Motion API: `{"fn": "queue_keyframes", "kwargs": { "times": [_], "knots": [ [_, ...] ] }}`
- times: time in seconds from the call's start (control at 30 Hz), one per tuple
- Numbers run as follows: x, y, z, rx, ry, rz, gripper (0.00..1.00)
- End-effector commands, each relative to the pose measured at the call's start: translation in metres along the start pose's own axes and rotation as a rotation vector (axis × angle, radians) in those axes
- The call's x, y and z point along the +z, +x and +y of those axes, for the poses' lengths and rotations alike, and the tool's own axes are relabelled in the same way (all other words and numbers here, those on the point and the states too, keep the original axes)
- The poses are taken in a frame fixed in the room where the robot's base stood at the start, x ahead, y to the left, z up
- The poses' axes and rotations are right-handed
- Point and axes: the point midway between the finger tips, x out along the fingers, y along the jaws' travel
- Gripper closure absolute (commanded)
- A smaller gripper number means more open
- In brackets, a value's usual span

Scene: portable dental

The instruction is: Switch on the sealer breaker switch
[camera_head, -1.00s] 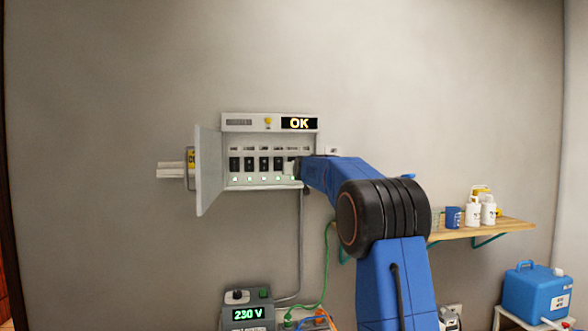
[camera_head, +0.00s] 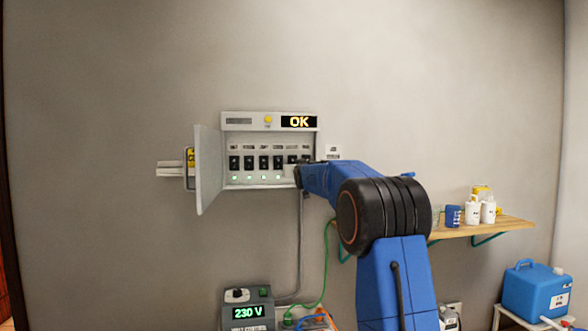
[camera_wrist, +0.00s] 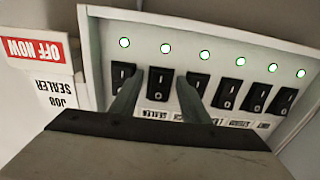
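The breaker panel (camera_head: 227,167) hangs open on the wall with a row of black rocker switches and lit lamps. It shows upside down in the wrist view (camera_wrist: 183,27). A card (camera_wrist: 48,84) beside it reads "JOB SEALER" and "OFF NOW". My gripper (camera_wrist: 160,93) is open and empty, its fingers apart in front of the panel. The second switch from the left in the wrist view (camera_wrist: 160,80) shows between the fingers. Contact is unclear.
The panel door (camera_head: 208,168) stands open at the left. The panel display (camera_head: 299,122) reads "OK". A grey box (camera_head: 248,298) showing 230 V is below. A wooden shelf (camera_head: 512,225) with cups and a blue container (camera_head: 536,292) are at the right.

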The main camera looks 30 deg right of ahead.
Motion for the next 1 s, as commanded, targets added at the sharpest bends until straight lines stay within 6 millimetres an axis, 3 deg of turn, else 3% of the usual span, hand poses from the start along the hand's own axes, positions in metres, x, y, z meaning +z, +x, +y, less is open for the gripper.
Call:
{"fn": "queue_keyframes", "kwargs": {
  "times": [0.37, 1.0],
  "knots": [
    [-0.002, -0.011, 0.0, 0.0, 0.0, 0.002, 0.58],
    [-0.001, -0.116, 0.0, 0.0, 0.0, 0.001, 0.58]
  ]
}}
